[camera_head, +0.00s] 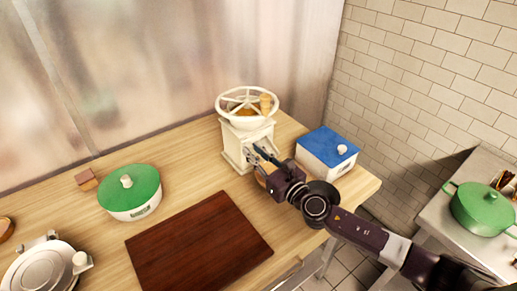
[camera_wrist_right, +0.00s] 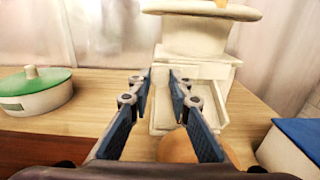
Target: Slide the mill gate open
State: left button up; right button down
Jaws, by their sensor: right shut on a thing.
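The cream-white mill (camera_head: 240,146) stands upright at the back of the wooden counter. It has a spoked wheel-like rim (camera_head: 247,93) on top, with brown contents inside. It also shows in the wrist view (camera_wrist_right: 205,42), with a drawer-like opening on its front. My right gripper (camera_head: 257,153) reaches the mill's front from the lower right. In the wrist view its blue-padded fingers are closed on a small pale tab (camera_wrist_right: 161,88), apparently the mill gate. How far the gate is slid is hard to tell. My left gripper is not in view.
A round brownish thing (camera_wrist_right: 180,146) sits below the gripper. A blue-lidded box (camera_head: 325,150) is right of the mill. A dark board (camera_head: 195,245) lies in front. A green-lidded pot (camera_head: 131,196) and a silver round appliance (camera_head: 42,272) stand left. A green pot (camera_head: 482,210) is on the right counter.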

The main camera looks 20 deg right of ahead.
jog(key=shift+a, duration=0.2)
jog(key=c, duration=1.8)
grip_release()
jog(key=shift+s+a, duration=0.1)
jog(key=v, duration=1.2)
